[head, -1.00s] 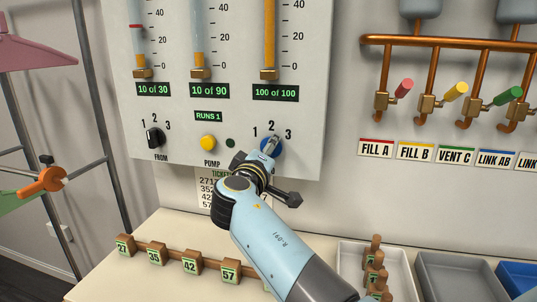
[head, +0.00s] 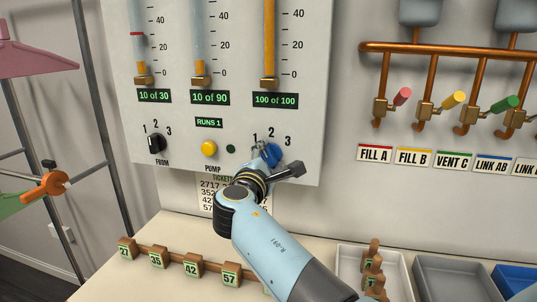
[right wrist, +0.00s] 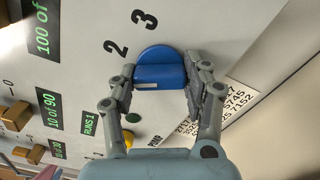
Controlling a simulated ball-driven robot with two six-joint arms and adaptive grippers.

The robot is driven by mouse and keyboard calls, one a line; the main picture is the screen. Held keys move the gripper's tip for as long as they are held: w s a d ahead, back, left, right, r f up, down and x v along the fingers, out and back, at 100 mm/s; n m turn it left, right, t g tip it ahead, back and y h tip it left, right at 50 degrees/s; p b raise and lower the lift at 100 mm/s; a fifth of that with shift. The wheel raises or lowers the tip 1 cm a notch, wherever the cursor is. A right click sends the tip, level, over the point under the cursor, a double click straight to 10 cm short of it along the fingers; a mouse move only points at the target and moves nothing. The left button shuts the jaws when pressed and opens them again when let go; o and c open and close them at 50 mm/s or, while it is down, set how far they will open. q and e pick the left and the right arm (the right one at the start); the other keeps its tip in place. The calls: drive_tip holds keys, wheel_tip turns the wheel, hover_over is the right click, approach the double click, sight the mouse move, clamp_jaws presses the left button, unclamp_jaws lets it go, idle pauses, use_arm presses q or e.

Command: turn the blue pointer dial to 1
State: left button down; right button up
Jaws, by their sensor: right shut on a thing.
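The blue dial (head: 273,154) is at the lower right of the light gauge panel, below the numbers 1, 2 and 3. My right gripper (head: 264,152) is at the dial and partly covers it. In the right wrist view, the gripper's two fingers (right wrist: 168,78) are shut on the raised bar of the blue dial (right wrist: 155,55), one on each side. A white mark on the bar lies toward the left finger. The 2 and 3 show there; the 1 is hidden. The mark appears to point toward the 1 side, but the exact position is unclear.
A black FROM dial (head: 156,143), a yellow PUMP button (head: 209,149) and a dark green lamp (head: 231,149) are left of the blue dial. Numbered wooden tags (head: 192,265) and grey trays (head: 452,278) are on the counter below. Coloured valves (head: 453,99) are at the right.

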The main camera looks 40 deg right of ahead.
sight(271, 113)
drive_tip(key=n+p, duration=0.1)
drive_tip(key=n, duration=0.2)
drive_tip(key=shift+f+n, duration=0.1)
drive_tip(key=shift+n, duration=0.2)
drive_tip(key=shift+n+p, duration=0.4)
drive_tip(key=shift+n, duration=0.1)
drive_tip(key=shift+f, duration=0.15)
drive_tip(key=o, duration=1.2)
drive_tip(key=shift+a, duration=0.15)
drive_tip(key=shift+c, duration=0.2)
drive_tip(key=shift+r, duration=0.2)
drive_tip(key=shift+r, duration=0.3)
wheel_tip(271, 113, up, 9)
drive_tip(key=shift+r, duration=0.2)
